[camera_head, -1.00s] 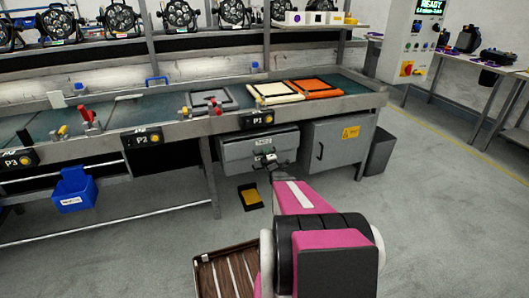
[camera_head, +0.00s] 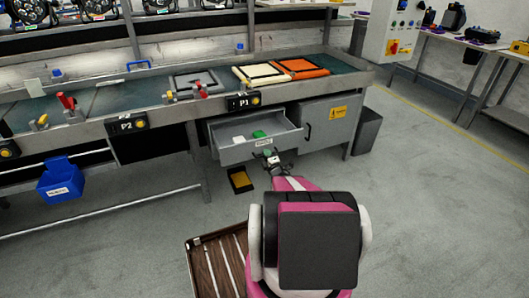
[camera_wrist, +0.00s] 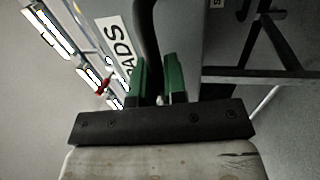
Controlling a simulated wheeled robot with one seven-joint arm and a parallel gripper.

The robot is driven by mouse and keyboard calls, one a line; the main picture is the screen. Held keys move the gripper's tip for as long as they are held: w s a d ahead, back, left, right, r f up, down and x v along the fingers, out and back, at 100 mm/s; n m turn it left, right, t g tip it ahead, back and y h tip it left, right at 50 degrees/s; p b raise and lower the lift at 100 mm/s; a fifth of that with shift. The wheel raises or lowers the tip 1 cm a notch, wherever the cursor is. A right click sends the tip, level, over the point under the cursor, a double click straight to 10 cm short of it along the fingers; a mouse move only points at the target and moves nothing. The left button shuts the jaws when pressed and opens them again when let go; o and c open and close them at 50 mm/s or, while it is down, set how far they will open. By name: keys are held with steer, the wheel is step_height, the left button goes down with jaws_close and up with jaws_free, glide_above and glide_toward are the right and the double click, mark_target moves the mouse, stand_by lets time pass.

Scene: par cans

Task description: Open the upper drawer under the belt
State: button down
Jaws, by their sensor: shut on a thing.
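The grey drawer (camera_head: 285,142) under the belt (camera_head: 215,78) is pulled out, and its inside shows from above. A white item (camera_head: 239,140) and a green item (camera_head: 260,134) lie in it. My gripper (camera_head: 272,158) is at the drawer's front, below its label. In the wrist view the green-padded fingers of my gripper (camera_wrist: 158,82) are shut on a dark bar, the drawer handle (camera_wrist: 147,30). A white label ending in "ADS" (camera_wrist: 127,46) is beside the handle. Part of the handle is hidden between the fingers.
A grey cabinet (camera_head: 324,132) with a yellow sticker stands right of the drawer, and a dark bin (camera_head: 367,133) beyond it. A black tray with yellow inside (camera_head: 240,181) is on the floor below. A brown slatted crate (camera_head: 191,244) is in front. Open floor lies to the right.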

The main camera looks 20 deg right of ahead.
steer(key=shift+s, duration=0.15)
steer(key=c, duration=1.2)
jaws_free()
steer(key=shift+s, duration=0.1)
